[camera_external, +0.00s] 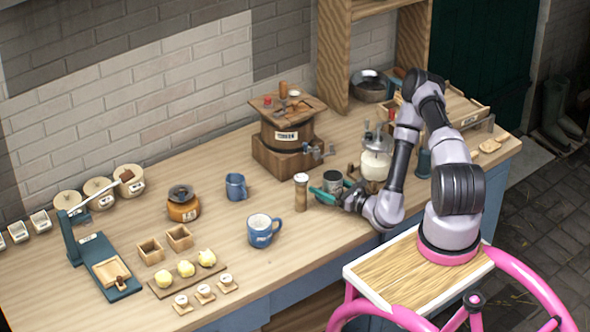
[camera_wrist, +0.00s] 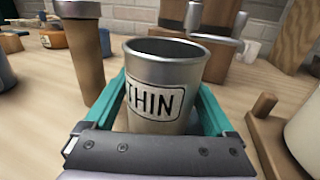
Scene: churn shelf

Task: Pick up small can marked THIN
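The small metal can (camera_wrist: 155,112) has a white label reading THIN and stands upright, open at the top, in the wrist view. In the external view the can (camera_external: 332,179) stands near the bench's front edge. My gripper (camera_wrist: 164,95) has teal fingers spread apart, one on each side of the can. A narrow gap seems to show by the right finger; firm contact is not visible. In the external view my gripper (camera_external: 328,192) reaches in low from the right. The can's base is partly hidden by the gripper body.
A wooden grinder (camera_external: 301,194) stands close left of the can and also shows in the wrist view (camera_wrist: 77,47). A glass-and-white jar (camera_external: 376,160) stands close right. A wooden barrel (camera_external: 286,138) with a tap is behind. A blue mug (camera_external: 263,230) is farther left.

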